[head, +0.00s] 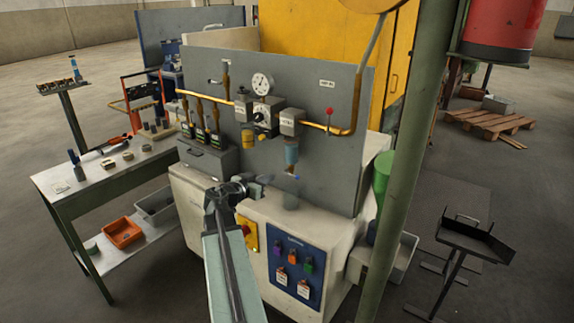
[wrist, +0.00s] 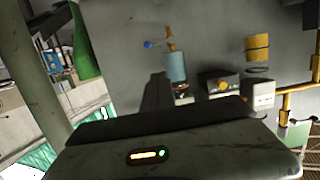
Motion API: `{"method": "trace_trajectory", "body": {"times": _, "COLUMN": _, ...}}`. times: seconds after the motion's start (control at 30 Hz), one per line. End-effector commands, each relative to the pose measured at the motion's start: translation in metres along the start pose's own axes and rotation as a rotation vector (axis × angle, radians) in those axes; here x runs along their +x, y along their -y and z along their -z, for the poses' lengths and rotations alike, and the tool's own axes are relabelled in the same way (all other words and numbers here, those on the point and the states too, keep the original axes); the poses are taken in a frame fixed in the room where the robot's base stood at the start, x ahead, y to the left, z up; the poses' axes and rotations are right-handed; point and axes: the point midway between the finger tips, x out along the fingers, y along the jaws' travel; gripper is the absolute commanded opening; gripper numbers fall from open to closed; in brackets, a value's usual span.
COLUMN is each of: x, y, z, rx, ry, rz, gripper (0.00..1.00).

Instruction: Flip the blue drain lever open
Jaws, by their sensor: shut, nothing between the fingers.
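The blue drain lever (head: 291,177) is a small blue-tipped handle under the translucent blue filter bowl (head: 291,155) on the grey panel. In the wrist view the scene appears upside down: the blue lever tip (wrist: 148,43) sticks out left of the brass drain fitting (wrist: 170,40), above the blue bowl (wrist: 176,66). My gripper (head: 267,180) is shut and empty. In the head view it appears left of the lever and slightly below the bowl. Its exact distance from the panel is unclear, and I see no contact with the lever. In the wrist view its dark body fills the bottom.
The grey panel (head: 342,150) carries a gauge (head: 262,83), yellow pipes and a red-knobbed valve (head: 329,112). The white cabinet (head: 205,190) stands below. A green post (head: 410,150) rises at the right. A workbench (head: 110,166) with small parts is at the left.

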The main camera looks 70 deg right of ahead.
Motion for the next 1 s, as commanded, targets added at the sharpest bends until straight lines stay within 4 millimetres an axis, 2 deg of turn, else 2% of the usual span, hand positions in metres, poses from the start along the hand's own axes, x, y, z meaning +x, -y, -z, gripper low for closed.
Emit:
{"method": "trace_trajectory", "body": {"times": 0.33, "x": 0.003, "y": -0.002, "z": 0.002, "rx": 0.006, "ry": -0.008, "rz": -0.001, "gripper": 0.0}}
{"method": "trace_trajectory", "body": {"times": 0.43, "x": 0.01, "y": -0.001, "z": 0.001, "rx": 0.006, "ry": -0.007, "rz": -0.002, "gripper": 0.0}}
{"method": "trace_trajectory", "body": {"times": 0.57, "x": 0.033, "y": 0.0, "z": 0.0, "rx": 0.006, "ry": -0.007, "rz": -0.003, "gripper": 0.0}}
{"method": "trace_trajectory", "body": {"times": 0.9, "x": 0.106, "y": 0.001, "z": 0.0, "rx": 0.006, "ry": -0.006, "rz": -0.002, "gripper": 0.0}}
{"method": "trace_trajectory", "body": {"times": 1.0, "x": 0.118, "y": 0.0, "z": -0.018, "rx": 0.005, "ry": -0.006, "rz": -0.001, "gripper": 0.0}}
